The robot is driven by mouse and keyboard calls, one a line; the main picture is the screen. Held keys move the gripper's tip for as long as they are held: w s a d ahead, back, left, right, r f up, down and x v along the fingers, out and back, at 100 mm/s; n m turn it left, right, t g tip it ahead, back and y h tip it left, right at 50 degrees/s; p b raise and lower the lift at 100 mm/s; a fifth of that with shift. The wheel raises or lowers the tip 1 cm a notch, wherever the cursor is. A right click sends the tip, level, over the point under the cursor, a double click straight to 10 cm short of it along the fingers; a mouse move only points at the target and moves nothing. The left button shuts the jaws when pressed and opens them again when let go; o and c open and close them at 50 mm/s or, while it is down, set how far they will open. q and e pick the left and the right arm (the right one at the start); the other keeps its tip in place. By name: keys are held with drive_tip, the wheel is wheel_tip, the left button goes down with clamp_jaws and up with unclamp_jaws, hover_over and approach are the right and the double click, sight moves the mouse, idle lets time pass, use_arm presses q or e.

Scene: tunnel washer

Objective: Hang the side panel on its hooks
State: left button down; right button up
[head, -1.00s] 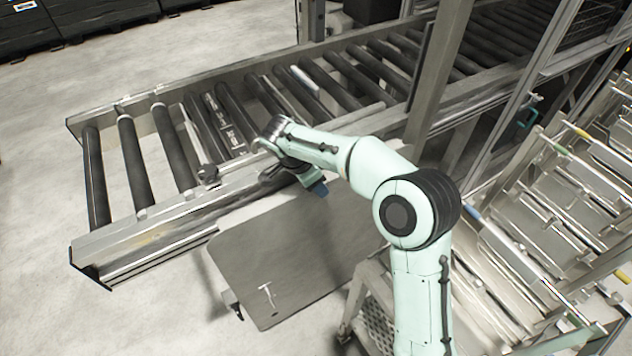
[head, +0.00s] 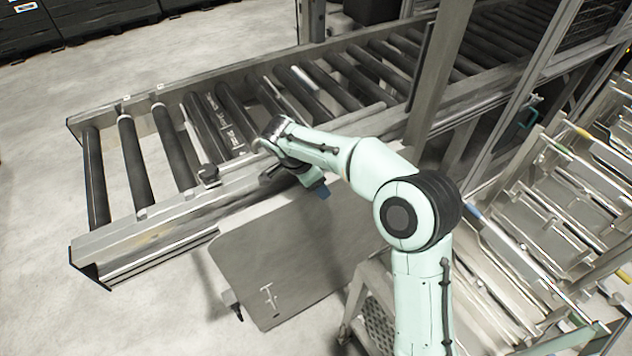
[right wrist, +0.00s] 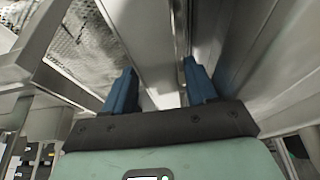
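The side panel, a flat grey plate (head: 300,255) with rounded corners and a small pale slot-like mark, is below the conveyor's near side rail (head: 180,222) in the head view. I cannot tell whether its upper edge sits on hooks; the arm and rail hide part of it. My right gripper (head: 318,188) is at the rail, over the panel's upper part. In the right wrist view its two blue fingers (right wrist: 160,88) stand apart, with metal surfaces beyond them. No grasped thing shows between them. I do not see my left gripper.
The roller conveyor (head: 128,165) runs from left to upper right, with a frame post (head: 432,85) beside it. A rack with metal bars (head: 560,210) fills the right side. A perforated step (head: 378,325) stands right of the panel. Floor is clear at lower left.

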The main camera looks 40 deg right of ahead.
drive_tip(key=shift+o, duration=0.7)
drive_tip(key=shift+s+f, duration=0.3)
drive_tip(key=shift+f, duration=0.25)
drive_tip(key=p+v, duration=0.2)
drive_tip(key=v, duration=1.2)
drive_tip(key=shift+w+d+r, duration=0.2)
drive_tip(key=shift+w+r, duration=0.1)
